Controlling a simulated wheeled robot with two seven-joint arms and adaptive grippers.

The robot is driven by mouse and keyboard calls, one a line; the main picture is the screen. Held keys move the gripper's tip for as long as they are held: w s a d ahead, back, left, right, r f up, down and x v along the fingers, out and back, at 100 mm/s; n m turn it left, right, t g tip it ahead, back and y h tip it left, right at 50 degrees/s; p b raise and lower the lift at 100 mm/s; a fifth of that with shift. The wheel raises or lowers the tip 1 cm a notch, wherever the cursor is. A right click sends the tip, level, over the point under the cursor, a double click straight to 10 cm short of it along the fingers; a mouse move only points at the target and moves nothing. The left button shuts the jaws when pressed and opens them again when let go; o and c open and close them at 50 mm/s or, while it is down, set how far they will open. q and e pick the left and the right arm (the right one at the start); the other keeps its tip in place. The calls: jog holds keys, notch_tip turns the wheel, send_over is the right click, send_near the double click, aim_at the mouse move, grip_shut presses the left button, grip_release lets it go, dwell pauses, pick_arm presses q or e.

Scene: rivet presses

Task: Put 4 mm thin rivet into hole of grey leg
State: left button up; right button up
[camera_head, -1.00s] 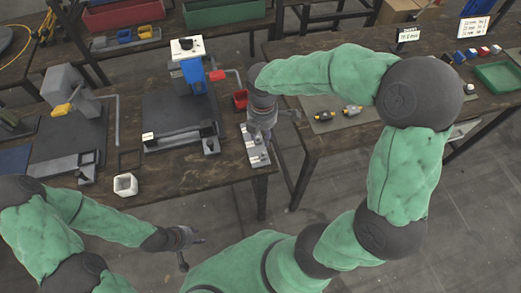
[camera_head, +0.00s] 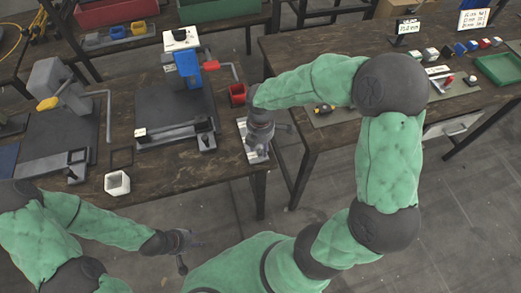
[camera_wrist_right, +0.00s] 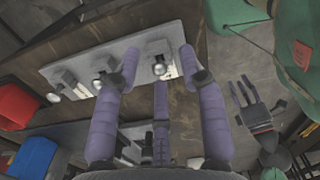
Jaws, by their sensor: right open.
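My right gripper (camera_head: 262,152) hangs over a small pale plate (camera_head: 241,128) at the right end of the press table. In the right wrist view its purple fingers (camera_wrist_right: 158,72) are spread and empty, with the tips over the near edge of the plate (camera_wrist_right: 110,55). Several grey blocks with shiny round-ended parts stand on the plate; one silver part (camera_wrist_right: 159,69) shows between the fingertips. I cannot tell which is the 4 mm thin rivet, nor identify the grey leg. My left gripper (camera_head: 200,245) is empty and open, low in front of the table; it also shows in the wrist view (camera_wrist_right: 246,94).
A second press (camera_head: 52,85) is further left. A gap separates the right table (camera_head: 345,60).

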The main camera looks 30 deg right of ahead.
grip_shut()
jog(key=shift+r, duration=0.15)
